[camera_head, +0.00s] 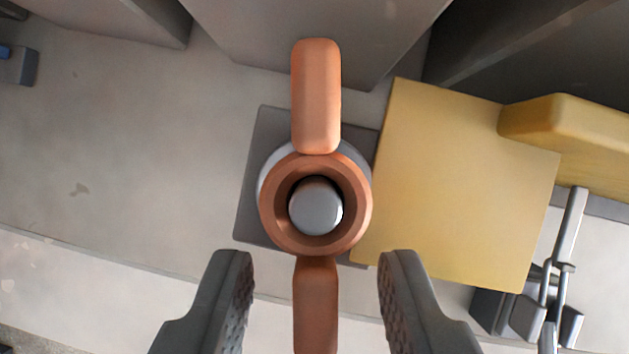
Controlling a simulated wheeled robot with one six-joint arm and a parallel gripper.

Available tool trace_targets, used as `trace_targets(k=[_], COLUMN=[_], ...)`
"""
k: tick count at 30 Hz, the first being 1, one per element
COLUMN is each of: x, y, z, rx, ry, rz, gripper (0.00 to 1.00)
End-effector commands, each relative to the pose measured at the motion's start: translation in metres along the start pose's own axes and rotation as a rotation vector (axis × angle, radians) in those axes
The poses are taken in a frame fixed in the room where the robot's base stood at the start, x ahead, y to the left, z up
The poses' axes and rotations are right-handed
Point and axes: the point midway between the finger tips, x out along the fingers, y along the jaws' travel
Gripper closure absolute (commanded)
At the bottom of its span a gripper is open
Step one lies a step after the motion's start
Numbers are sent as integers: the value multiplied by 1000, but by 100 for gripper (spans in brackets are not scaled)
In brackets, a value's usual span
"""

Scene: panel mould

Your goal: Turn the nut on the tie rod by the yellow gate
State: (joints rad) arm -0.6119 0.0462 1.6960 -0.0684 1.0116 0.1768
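The nut (271,211) is a copper-coloured ring with two wings, one pointing to the top of the picture and one to the bottom. It sits around the grey round end of the tie rod (316,206), in front of a dark square plate (262,150). The yellow gate (455,190) is just right of the nut. My gripper (315,300) is open, its two dark fingers at the bottom, left and right of the lower wing (316,305). A gap shows between the wing and each finger. I cannot tell whether the fingers are level with the wing in depth.
A yellow bar (570,130) juts out at the upper right of the gate. A grey metal latch (560,265) is at the lower right. Grey blocks (315,35) stand along the top. The grey panel surface (120,150) to the left is mostly clear.

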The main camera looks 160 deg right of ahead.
Motion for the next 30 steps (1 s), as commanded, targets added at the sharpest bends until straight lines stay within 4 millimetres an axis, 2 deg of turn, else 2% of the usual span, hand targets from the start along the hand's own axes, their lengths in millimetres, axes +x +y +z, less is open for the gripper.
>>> trace_targets(k=[1, 5, 6, 11, 21, 30], x=[0, 0, 0, 0, 1, 1], y=[0, 0, 0, 2, 10, 10], z=[0, 0, 0, 0, -1, -1], rx=[0, 0, 0, -34, -246, -279], ry=[0, 0, 0, -1, -1, 0], rz=[0, 0, 0, -16, -103, -115], gripper=[72, 97, 100, 100, 100, 100])
